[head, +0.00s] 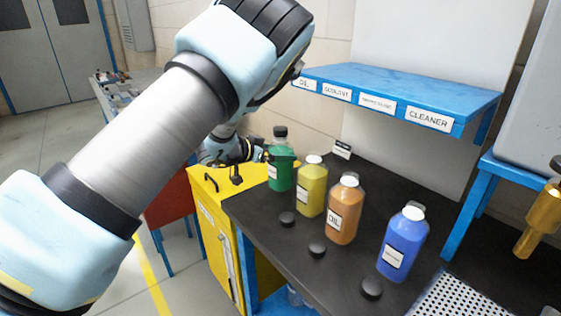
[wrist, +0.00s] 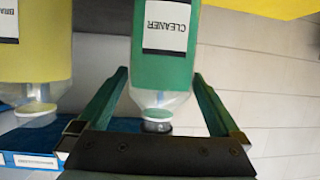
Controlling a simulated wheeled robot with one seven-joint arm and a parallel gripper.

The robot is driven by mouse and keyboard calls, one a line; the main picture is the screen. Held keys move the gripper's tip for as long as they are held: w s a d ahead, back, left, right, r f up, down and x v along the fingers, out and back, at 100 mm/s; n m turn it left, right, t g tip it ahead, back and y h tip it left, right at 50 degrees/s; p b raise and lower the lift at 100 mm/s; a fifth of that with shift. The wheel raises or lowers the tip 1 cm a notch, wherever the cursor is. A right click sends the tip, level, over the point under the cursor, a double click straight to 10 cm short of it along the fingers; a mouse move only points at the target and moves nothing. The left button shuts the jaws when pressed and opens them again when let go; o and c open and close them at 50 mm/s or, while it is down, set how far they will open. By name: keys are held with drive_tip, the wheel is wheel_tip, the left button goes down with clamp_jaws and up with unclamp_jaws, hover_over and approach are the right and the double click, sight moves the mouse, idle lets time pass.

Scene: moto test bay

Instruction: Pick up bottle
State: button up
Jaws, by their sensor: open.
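Several bottles stand in a row on the dark bench top. The green bottle (head: 280,175) has a dark cap and is farthest back. Then come the yellow bottle (head: 311,193), the orange bottle (head: 343,215) labelled OIL and the blue bottle (head: 402,246). In the wrist view, which is upside down, the green bottle (wrist: 167,60) reads CLEANER and the yellow bottle (wrist: 38,50) is beside it. My gripper (wrist: 160,75) is open, with its fingers on either side of the green bottle's shoulder and neck. I cannot tell whether they touch it.
A blue shelf (head: 400,92) with labels, CLEANER among them, overhangs the bench behind the bottles. A perforated metal plate (head: 465,300) is at the right. A yellow cabinet (head: 215,225) stands at the left.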

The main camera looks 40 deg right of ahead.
drive_tip(key=shift+d+f, duration=0.25)
drive_tip(key=shift+d, duration=0.25)
drive_tip(key=shift+c, duration=0.4)
drive_tip(key=shift+r, duration=0.1)
clamp_jaws()
